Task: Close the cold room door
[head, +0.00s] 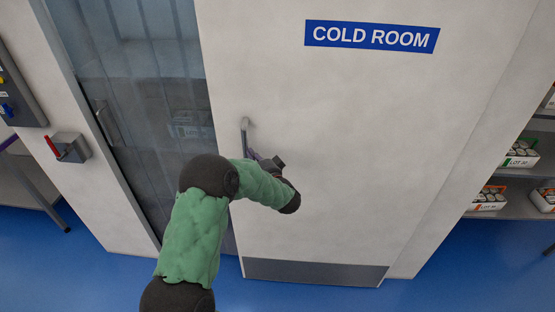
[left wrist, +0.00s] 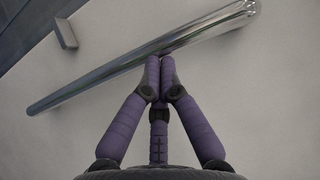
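The cold room door (head: 330,130) is a large white panel with a blue "COLD ROOM" sign (head: 371,36). It stands open, with the doorway and its clear strip curtain (head: 150,90) showing to its left. A metal bar handle (head: 245,128) is near the door's left edge; the left wrist view shows it as a shiny slanted bar (left wrist: 110,75). My left gripper (left wrist: 160,62) has its purple fingers drawn together, tips right at the bar and not seen around it. I cannot tell whether they touch it. In the head view my left arm hides the lower handle. My right gripper is not in view.
A grey box with a red lever (head: 70,147) is on the wall left of the doorway. Shelves (head: 515,205) with boxes of tubs stand at the right. The blue floor (head: 60,260) is clear in front.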

